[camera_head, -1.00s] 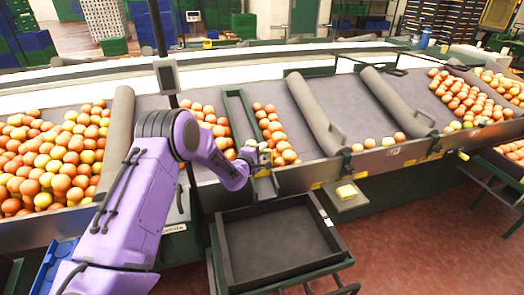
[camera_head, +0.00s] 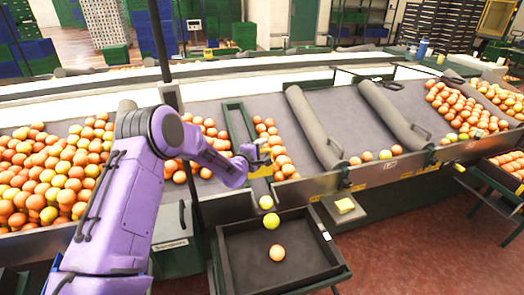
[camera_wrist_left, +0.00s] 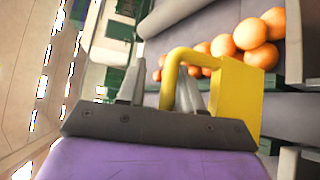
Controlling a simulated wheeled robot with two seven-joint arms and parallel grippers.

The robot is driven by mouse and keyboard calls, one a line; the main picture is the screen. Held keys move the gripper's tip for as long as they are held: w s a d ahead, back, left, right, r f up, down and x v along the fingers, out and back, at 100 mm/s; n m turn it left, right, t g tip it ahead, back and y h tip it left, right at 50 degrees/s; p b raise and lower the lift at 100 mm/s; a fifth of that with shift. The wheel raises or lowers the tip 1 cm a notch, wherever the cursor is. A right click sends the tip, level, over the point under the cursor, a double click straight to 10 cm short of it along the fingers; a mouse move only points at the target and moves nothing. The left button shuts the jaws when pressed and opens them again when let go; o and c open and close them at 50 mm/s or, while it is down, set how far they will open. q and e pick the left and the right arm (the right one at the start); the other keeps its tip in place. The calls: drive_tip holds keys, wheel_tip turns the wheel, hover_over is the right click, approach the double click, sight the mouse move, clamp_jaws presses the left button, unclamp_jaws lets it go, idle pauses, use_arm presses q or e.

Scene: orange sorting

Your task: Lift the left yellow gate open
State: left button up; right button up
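The left yellow gate (camera_head: 261,162) is at the lower end of the green-railed lane in the head view, raised above the chute. In the left wrist view it is a yellow plate (camera_wrist_left: 238,98) with a loop handle. My left gripper (camera_head: 251,154) is at the gate. In the left wrist view its fingers (camera_wrist_left: 160,92) stand on both sides of the handle's bar and look closed on it. Two yellowish fruits (camera_head: 271,221) are below the gate, and an orange (camera_head: 277,253) is over the black tray (camera_head: 237,262). My right gripper is not in view.
Oranges line both sides of the green lane (camera_head: 238,125). A large pile of oranges (camera_head: 52,170) lies at the left. Grey rollers (camera_head: 313,128) divide the sloped table.

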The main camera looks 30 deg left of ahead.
use_arm(q)
drive_tip(key=shift+s, duration=0.1)
drive_tip(key=s+r+b, duration=0.1)
drive_tip(key=s+b, duration=0.1)
drive_tip(key=s, duration=0.8)
drive_tip(key=shift+s+d, duration=0.2)
drive_tip(key=shift+d, duration=0.2)
drive_tip(key=shift+r, duration=0.1)
